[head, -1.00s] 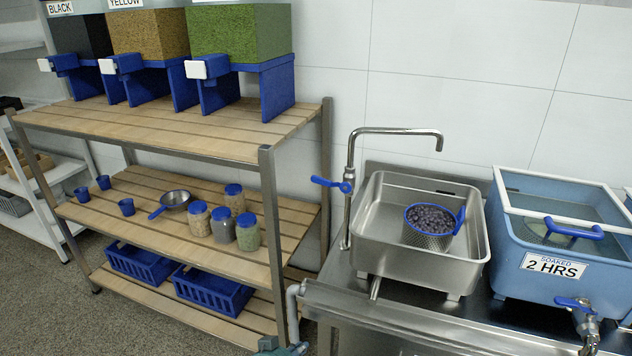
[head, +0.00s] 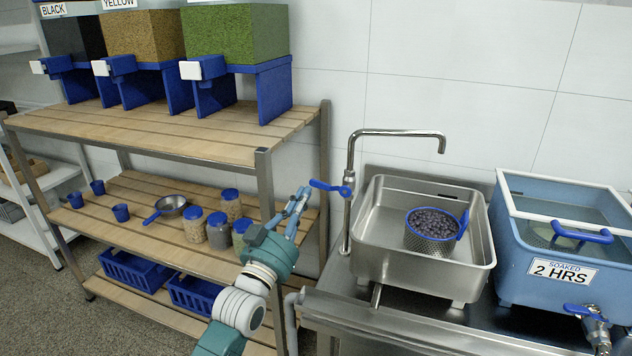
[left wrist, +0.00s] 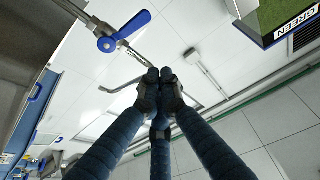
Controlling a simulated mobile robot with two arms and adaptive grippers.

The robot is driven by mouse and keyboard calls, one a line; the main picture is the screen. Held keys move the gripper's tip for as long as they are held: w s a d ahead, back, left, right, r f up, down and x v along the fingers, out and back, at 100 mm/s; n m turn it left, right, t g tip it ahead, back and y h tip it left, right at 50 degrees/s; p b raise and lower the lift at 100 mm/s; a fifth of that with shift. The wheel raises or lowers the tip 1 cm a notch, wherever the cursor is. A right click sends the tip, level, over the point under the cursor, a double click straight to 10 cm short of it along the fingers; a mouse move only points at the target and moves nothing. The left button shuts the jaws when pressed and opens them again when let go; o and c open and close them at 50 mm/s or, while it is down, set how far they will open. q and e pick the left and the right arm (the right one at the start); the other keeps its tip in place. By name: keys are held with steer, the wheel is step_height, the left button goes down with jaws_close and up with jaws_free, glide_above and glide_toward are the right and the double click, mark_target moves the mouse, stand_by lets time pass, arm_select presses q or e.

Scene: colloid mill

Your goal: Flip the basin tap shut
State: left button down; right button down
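The basin tap (head: 350,163) is a steel pipe rising at the basin's left edge, with its spout reaching right over the basin. Its blue lever (head: 327,186) sticks out to the left, roughly level. The lever also shows at the upper left in the left wrist view (left wrist: 126,30). My left gripper (head: 301,194) is just left of and slightly below the lever's free end, apart from it as far as I can tell. Its fingertips meet in the left wrist view (left wrist: 159,75), with nothing between them. My right gripper is out of view.
The steel basin (head: 374,250) holds a blue-rimmed strainer (head: 433,244) of dark beans. A blue soaking tub (head: 515,285) with its own tap stands right. The wooden rack (head: 200,135) with dispensers, jars and cups is close on the left; its post stands beside my left arm.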

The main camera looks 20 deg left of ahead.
arm_select(q)
step_height(320, 180, up, 3)
steer(key=p, duration=0.2)
glide_above(316, 181)
steer(key=s+d, duration=0.1)
steer(key=s, duration=0.2)
steer(key=f, duration=0.1)
steer(key=w+f, duration=0.1)
steer(key=f, duration=0.1)
steer(key=shift+a+f, duration=0.15)
steer(key=shift+f, duration=0.15)
